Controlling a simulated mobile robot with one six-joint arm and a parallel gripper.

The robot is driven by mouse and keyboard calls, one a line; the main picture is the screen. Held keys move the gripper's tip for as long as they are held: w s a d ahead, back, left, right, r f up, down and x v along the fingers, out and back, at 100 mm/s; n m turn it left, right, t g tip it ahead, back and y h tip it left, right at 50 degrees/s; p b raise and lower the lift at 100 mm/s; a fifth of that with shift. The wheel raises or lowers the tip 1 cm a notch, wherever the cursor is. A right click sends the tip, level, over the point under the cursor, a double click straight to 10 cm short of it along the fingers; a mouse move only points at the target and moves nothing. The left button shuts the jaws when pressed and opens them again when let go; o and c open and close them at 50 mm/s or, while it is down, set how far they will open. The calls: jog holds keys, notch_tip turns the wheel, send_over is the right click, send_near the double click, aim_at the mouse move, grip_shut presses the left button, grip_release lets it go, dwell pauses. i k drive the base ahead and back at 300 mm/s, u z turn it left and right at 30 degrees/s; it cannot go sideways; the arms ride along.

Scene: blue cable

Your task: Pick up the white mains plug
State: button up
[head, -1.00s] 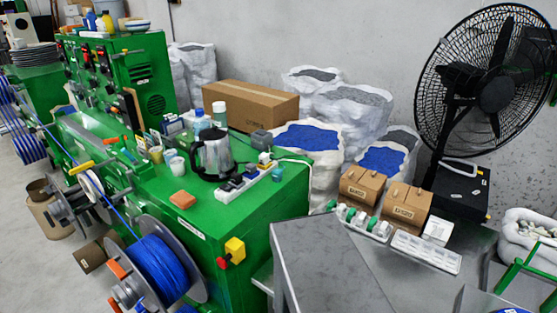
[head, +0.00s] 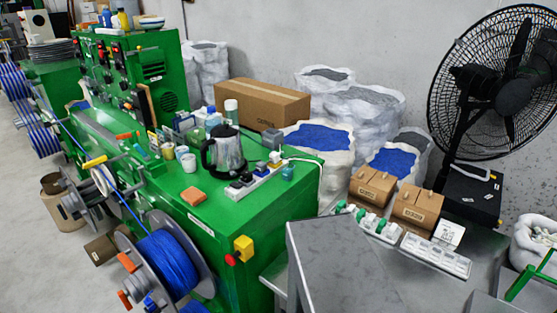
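A white power strip (head: 240,190) lies on the green machine's top, to the right of the steel kettle (head: 223,152). Several small plugs in black, blue, yellow and white stand along it. A small white piece (head: 275,157) at its far end, with a yellow part by it, looks like the white mains plug, but it is too small to be sure. A white cable (head: 318,172) runs from near there over the machine's right edge. My gripper is in no view.
An orange block (head: 193,196), cups (head: 188,162) and bottles crowd the green machine top (head: 240,225) around the kettle. A grey metal block (head: 340,260) stands in front. Cartons (head: 372,186) and a white socket strip (head: 435,255) lie on the right table.

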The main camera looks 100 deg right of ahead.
aim_at(274, 157)
jog(key=u, duration=0.1)
jog(key=k, duration=0.55)
jog(key=z, duration=1.05)
jog(key=i, duration=0.5)
jog(key=u, duration=0.15)
